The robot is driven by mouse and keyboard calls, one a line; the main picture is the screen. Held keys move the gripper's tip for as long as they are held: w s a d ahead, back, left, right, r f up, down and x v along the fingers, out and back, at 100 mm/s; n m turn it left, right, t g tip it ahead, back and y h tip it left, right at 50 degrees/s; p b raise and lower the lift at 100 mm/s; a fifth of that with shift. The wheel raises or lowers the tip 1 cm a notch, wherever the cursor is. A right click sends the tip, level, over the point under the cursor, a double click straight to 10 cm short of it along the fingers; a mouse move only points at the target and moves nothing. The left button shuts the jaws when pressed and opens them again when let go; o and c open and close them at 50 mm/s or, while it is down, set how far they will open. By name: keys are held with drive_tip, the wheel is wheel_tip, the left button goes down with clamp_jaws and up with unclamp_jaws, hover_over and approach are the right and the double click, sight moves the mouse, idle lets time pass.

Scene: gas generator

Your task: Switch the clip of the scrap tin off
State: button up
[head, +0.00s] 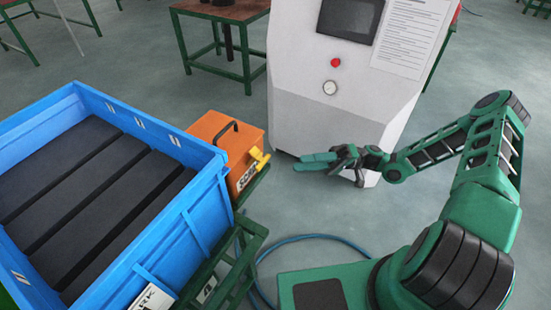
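The scrap tin (217,139) is an orange box with a black handle on its lid and a white label, partly readable, on its front. It stands right of the blue crate. Its yellow clip (258,158) is on the side facing my gripper, near the lid's edge. My gripper (300,163) is to the right of the clip, with its green fingers pointing left at it. A gap of floor shows between the fingertips and the clip. The fingers look close together, but I cannot tell whether they are open or shut. Nothing shows held in them.
The blue crate (187,150) with dark slats inside fills the left, on a green frame (240,262). A white machine (345,95) with a screen, red button and gauge stands behind my gripper. A blue hose (315,237) lies on the floor. Green-legged tables (220,12) stand further back.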

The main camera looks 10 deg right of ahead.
approach(254, 159)
drive_tip(key=shift+y, duration=0.3)
drive_tip(key=a, duration=0.2)
drive_tip(key=s+a, duration=0.1)
drive_tip(key=a, duration=0.1)
drive_tip(key=shift+a, duration=0.25)
drive_tip(key=shift+s+f, duration=0.1)
drive_tip(key=shift+f, duration=0.05)
clamp_jaws()
